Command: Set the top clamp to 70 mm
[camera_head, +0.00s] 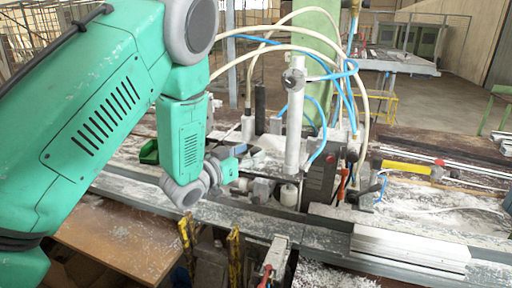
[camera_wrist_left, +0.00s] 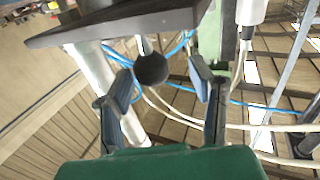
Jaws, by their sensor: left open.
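The clamp unit stands mid-bench in the head view. Its upright pale cylinder (camera_head: 294,130) has a grey fitting on top and a round foot at its lower end. I cannot read any 70 mm setting or scale. My left gripper (camera_head: 231,158) is to the left of this cylinder, partly hidden by my own wrist. In the left wrist view the left gripper (camera_wrist_left: 160,78) is open, its blue-padded fingers apart. A black ball knob (camera_wrist_left: 151,70) on a short stem shows between the fingers, below a dark plate (camera_wrist_left: 120,22); contact is not visible. My right gripper is not in view.
Blue and cream hoses (camera_head: 345,75) loop around the clamp unit and cross the left wrist view. A green post (camera_head: 318,30) rises behind. A pale profile piece (camera_head: 410,248) lies at the front right. A yellow-handled tool (camera_head: 405,168) and a green bin (camera_head: 149,152) are on the bench.

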